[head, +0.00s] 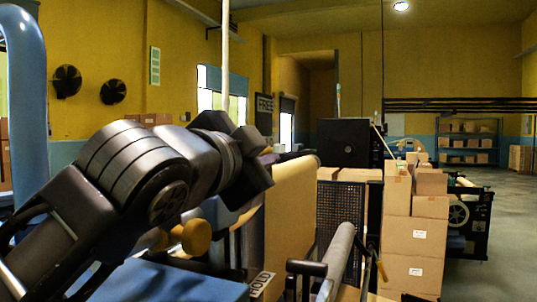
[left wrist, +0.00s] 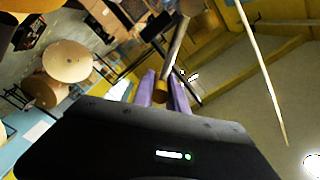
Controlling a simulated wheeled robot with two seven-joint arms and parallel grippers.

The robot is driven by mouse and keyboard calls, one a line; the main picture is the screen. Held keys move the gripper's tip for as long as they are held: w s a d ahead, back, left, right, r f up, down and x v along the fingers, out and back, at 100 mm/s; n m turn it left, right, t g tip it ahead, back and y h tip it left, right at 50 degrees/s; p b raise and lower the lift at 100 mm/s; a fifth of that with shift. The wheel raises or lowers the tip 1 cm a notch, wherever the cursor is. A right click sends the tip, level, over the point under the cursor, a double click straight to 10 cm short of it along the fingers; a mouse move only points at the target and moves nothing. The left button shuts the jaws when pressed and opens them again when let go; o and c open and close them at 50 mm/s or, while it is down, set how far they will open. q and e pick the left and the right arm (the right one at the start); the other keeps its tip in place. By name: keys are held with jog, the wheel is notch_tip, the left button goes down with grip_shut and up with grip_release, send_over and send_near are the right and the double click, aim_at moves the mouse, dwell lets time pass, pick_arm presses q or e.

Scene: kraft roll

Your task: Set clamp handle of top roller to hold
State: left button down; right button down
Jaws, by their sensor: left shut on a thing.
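My left gripper (head: 258,163) is raised at the middle left of the head view, in front of the tan kraft web (head: 292,205). Its fingertips are hidden there behind its dark body. In the left wrist view, the purple fingers of the left gripper (left wrist: 162,90) are shut on a small brown handle grip (left wrist: 160,94). A grey bar (left wrist: 178,42) runs up beyond the fingers; I cannot tell whether it joins the grip. A FREE sign (head: 264,103) is above the gripper, and a HOLD sign (head: 262,283) is low at the bottom centre. My right gripper is not in view.
A grey roller (head: 337,258) and a black bar (head: 306,268) are at the bottom centre. A wooden knob (head: 196,237) shows below my left arm. Stacked cartons (head: 415,235) stand right of the machine. Open floor (head: 510,250) lies at far right.

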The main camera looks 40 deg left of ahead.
pick_arm(q)
jog(key=shift+w+d+f+m+b, duration=0.1)
jog(key=shift+d+f+m+b, duration=0.15)
jog(key=shift+f+m+b, duration=0.55)
jog(key=shift+w+d+f+m+b, duration=0.1)
jog(key=shift+d+f+m+b, duration=0.15)
jog(key=shift+f+m+b, duration=0.55)
jog(key=shift+w+d+f+m+b, duration=0.1)
jog(key=shift+d+f+m+b, duration=0.2)
jog(key=shift+f+m, duration=0.55)
jog(key=shift+r+m, duration=0.2)
jog(key=shift+m, duration=0.05)
jog(key=c, duration=1.3)
grip_release()
jog(key=shift+s+r, duration=0.1)
jog(key=shift+s, duration=0.05)
jog(key=b+v, duration=0.1)
jog(key=v, duration=0.6)
jog(key=shift+s+b, duration=0.3)
jog(key=shift+b, duration=0.1)
